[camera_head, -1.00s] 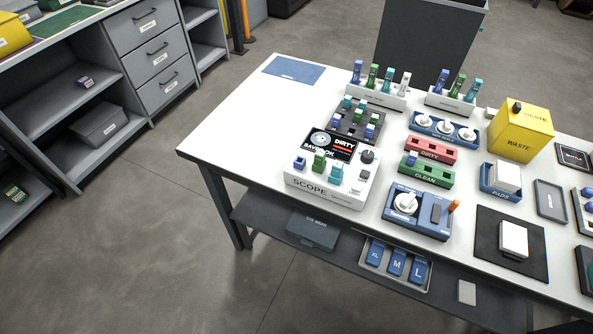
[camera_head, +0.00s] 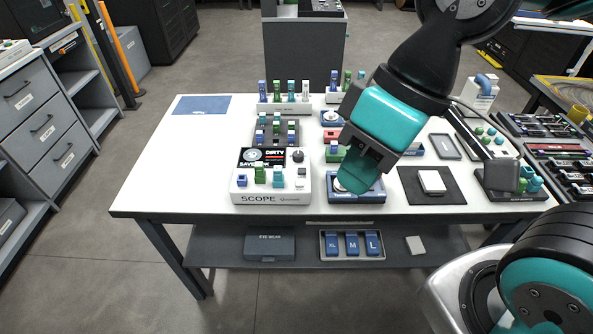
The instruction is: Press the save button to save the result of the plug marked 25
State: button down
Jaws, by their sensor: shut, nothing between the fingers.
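The white SCOPE unit (camera_head: 262,198) stands at the front of the table, left of centre. I cannot pick out the save button or read a mark 25. My teal gripper (camera_head: 352,186) is shut and empty, to the right of the scope, apart from it in the picture.
Behind the scope is a dark rack (camera_head: 292,134) of plugs. A black mat (camera_head: 405,180) with a white box (camera_head: 432,181) lies to the right. The table's left part is clear around a blue mat (camera_head: 201,104).

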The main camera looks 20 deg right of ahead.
jog(key=w+a+m+t+y+p, duration=0.1)
jog(key=w+a+m+p, duration=0.1)
jog(key=w+m+p, duration=0.5)
jog(key=m+t+h+p, duration=0.2)
jog(key=m+t+p, duration=0.5)
jog(key=m, duration=1.5)
send_over(301, 171)
notch_tip(301, 171, down, 18)
jog(key=shift+f, duration=0.1)
jog(key=shift+f, duration=0.15)
notch_tip(301, 171, down, 8)
jog(key=b, duration=0.7)
jog(key=shift+f, duration=0.25)
jog(key=shift+y, duration=0.3)
jog(key=shift+f+b, duration=0.3)
jog(key=shift+f, duration=0.1)
